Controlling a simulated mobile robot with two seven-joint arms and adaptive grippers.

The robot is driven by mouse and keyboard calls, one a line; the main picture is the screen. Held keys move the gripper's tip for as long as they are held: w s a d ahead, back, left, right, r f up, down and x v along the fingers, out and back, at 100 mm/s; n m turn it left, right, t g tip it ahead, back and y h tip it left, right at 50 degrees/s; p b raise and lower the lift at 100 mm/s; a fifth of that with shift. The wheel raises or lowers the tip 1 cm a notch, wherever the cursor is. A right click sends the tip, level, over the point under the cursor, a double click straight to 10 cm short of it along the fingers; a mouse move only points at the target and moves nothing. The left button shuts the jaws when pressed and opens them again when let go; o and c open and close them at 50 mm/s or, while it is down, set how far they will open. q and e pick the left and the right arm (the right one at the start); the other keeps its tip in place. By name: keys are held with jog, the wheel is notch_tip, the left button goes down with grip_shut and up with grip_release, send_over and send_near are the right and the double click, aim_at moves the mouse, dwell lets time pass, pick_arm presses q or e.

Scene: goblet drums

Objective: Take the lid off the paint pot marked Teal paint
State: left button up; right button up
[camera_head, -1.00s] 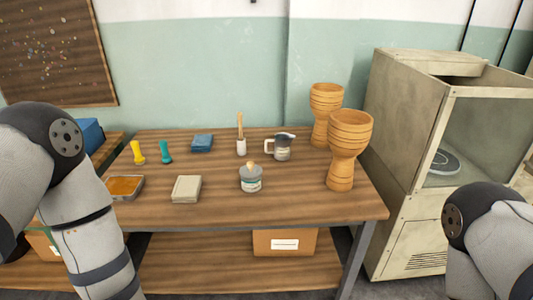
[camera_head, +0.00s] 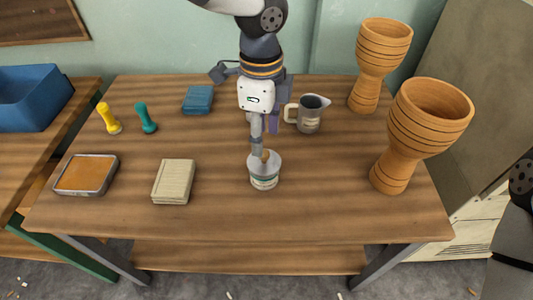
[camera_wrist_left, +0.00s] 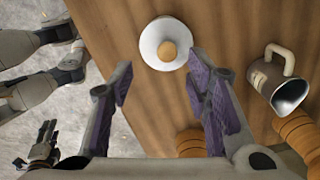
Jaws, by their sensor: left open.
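The paint pot (camera_head: 264,181) is a small grey pot with a pale label too small to read. It stands upright near the table's front middle. Its grey lid (camera_head: 254,166) is on, with a round wooden knob (camera_wrist_left: 169,51) on top. My left gripper (camera_head: 262,143) points down from above, its fingertips close over the knob and partly hiding it. In the left wrist view my left gripper (camera_wrist_left: 160,75) is open, with nothing between its purple-padded fingers; the lid shows just beyond the tips. My right gripper (camera_wrist_left: 42,146) shows small at the lower left; its jaws are unclear.
A grey jug (camera_head: 310,114) stands behind and right of the pot. Two wooden goblet drums stand at the right, the nearer (camera_head: 405,135) bigger. A pale block (camera_head: 174,181) and a tray (camera_head: 87,175) lie left. The table (camera_head: 225,222) around the pot is clear.

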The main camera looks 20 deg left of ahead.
aim_at(264, 158)
pick_arm(q)
jog(key=f, duration=0.4)
jog(key=w+f, duration=0.1)
jog(key=f, duration=0.1)
jog(key=shift+f, duration=0.25)
grip_shut()
